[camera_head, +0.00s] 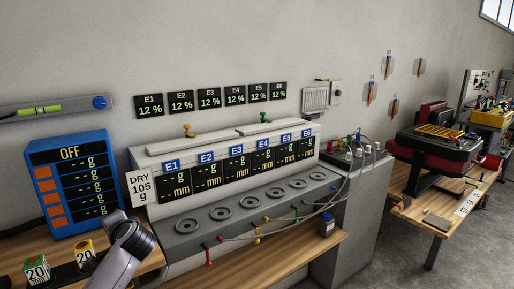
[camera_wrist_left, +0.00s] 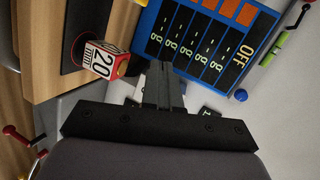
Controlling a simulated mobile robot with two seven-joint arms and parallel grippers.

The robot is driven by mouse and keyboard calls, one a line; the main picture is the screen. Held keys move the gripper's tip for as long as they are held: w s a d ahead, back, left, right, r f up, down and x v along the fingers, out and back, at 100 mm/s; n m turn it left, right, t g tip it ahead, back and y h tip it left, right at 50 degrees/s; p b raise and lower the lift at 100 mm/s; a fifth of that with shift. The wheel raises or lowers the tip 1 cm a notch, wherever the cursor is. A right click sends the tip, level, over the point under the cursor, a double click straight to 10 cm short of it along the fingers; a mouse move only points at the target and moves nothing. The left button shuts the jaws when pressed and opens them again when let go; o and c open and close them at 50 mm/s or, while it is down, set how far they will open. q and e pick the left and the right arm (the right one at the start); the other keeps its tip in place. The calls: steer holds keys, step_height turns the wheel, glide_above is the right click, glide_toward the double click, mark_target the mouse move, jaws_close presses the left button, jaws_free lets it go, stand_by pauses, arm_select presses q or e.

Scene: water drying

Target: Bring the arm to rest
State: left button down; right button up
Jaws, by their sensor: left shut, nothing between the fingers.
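My left gripper (camera_wrist_left: 160,78) shows in the left wrist view with its two dark fingers together and nothing between them. It is over the left end of the bench, in front of the blue panel (camera_wrist_left: 212,40). My right gripper is in neither view.
The blue panel reading OFF (camera_head: 70,182) stands behind a green-marked block (camera_head: 37,270) and a yellow-marked block (camera_head: 85,254). A grey console (camera_head: 240,205) with several dishes and cables fills the middle. A wooden table (camera_head: 455,190) with a red-black machine (camera_head: 436,150) stands right.

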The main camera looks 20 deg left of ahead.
arm_select(q)
steer(key=s+d+f+h, duration=0.7)
steer(key=s+d+f, duration=0.7)
steer(key=d, duration=0.3)
steer(key=s+d+n+g+h, duration=0.25)
steer(key=s+d+h, duration=0.35)
steer(key=s+d, duration=0.75)
steer(key=w+f+t+h, duration=0.1)
steer(key=w+f+t, duration=0.1)
steer(key=f+t, duration=0.1)
steer(key=w+d+f+m+t, duration=0.1)
steer(key=w+f+t, duration=0.1)
steer(key=f, duration=0.4)
steer(key=shift+w+d+f+t+h, duration=0.15)
steer(key=shift+w+f+t+h, duration=0.2)
steer(key=shift+t, duration=0.3)
steer(key=c, duration=1.7)
jaws_free()
steer(key=shift+c, duration=0.2)
steer(key=o, duration=0.7)
steer(key=shift+w+d+t, duration=0.1)
steer(key=shift+t, duration=0.2)
